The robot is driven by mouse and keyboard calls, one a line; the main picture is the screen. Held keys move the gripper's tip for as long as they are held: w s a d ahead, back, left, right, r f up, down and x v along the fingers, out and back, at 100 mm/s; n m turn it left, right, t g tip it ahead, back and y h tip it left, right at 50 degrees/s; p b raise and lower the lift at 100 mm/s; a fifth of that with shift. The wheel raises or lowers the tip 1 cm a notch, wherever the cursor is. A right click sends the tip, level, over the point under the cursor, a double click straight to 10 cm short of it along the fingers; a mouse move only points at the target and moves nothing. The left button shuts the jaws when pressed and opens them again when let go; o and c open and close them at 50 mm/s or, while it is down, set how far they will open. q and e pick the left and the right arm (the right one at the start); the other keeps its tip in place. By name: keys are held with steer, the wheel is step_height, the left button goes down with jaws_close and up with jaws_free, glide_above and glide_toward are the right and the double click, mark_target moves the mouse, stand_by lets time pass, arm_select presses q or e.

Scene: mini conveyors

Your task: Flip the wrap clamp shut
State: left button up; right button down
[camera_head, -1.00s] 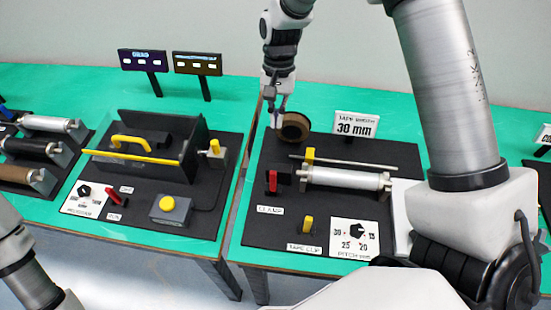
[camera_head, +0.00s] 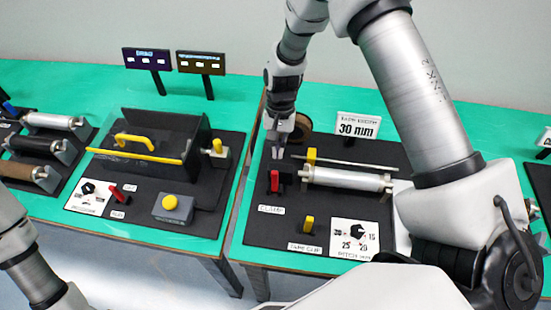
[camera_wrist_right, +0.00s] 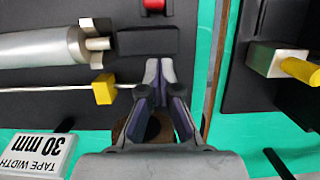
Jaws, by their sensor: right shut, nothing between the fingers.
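The wrap clamp is the red lever (camera_head: 275,181) beside a black block, behind the label that reads CLAMP, at the left of the silver roller (camera_head: 345,179). In the right wrist view the red lever (camera_wrist_right: 155,5) is at the top edge, beyond the black block (camera_wrist_right: 147,41). My right gripper (camera_head: 277,154) hangs just behind the lever and block, apart from the red lever. In the right wrist view its fingertips (camera_wrist_right: 158,68) are together, with nothing between them. My left gripper is out of view; only part of my left arm shows at the lower left.
A brown tape roll (camera_head: 302,128) stands behind my right gripper. A thin rod with a yellow block (camera_head: 311,156) lies behind the roller. A yellow tape clip lever (camera_head: 308,223) and a pitch dial (camera_head: 356,230) are in front. The left station has a yellow knob (camera_head: 217,146).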

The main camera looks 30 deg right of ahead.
mark_target(275, 164)
steer(key=s+a, duration=0.1)
steer(key=s+a+p, duration=0.1)
steer(key=s, duration=0.1)
steer(key=shift+a+f, duration=0.15)
steer(key=shift+f, duration=0.05)
steer(key=shift+s+a, duration=0.2)
steer(key=shift+s, duration=0.1)
steer(key=shift+f, duration=0.1)
steer(key=shift+w+d, duration=0.1)
steer(key=shift+w, duration=0.05)
